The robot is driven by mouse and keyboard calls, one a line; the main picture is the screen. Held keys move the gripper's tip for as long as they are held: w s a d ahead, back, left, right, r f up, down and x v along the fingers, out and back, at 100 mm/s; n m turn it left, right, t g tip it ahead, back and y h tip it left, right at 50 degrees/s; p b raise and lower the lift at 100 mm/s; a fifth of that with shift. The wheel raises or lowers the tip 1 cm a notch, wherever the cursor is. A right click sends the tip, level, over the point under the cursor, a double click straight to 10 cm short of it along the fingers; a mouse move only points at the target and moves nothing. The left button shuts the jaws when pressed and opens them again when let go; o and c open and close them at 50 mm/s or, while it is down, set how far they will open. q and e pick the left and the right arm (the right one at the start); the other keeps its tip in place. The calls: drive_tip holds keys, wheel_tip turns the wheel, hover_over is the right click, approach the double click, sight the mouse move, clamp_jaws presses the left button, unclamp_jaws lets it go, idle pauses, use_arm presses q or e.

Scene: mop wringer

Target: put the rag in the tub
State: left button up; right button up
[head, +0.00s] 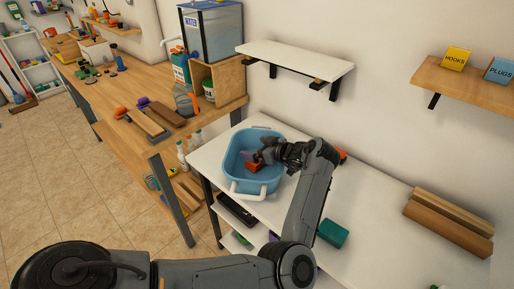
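The blue tub (235,172) stands on the white table, with a pale handle at its near side. My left gripper (262,160) reaches over the tub from the right and points down into it. A small orange-red piece, which looks like the rag (255,168), shows inside the tub right at the fingertips. The fingers are small and dark, so I cannot tell whether they are shut on it or apart from it. My forearm hides part of the table to the right of the tub. My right gripper is out of view.
A red object (342,154) shows partly behind my arm. A green box (332,233) lies on the white table (375,205). A white wall shelf (295,58) hangs above the tub. A wooden bench (220,98) with a water tank (213,33) stands at left.

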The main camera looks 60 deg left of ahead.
use_arm(q)
drive_tip(key=shift+r, duration=0.3)
drive_tip(key=shift+d+r, duration=0.2)
drive_tip(key=shift+r, duration=0.1)
drive_tip(key=p+v, duration=0.1)
drive_tip(key=v, duration=1)
drive_tip(key=shift+w+d+r, duration=0.1)
drive_tip(key=shift+w+d, duration=0.05)
drive_tip(key=shift+d, duration=0.1)
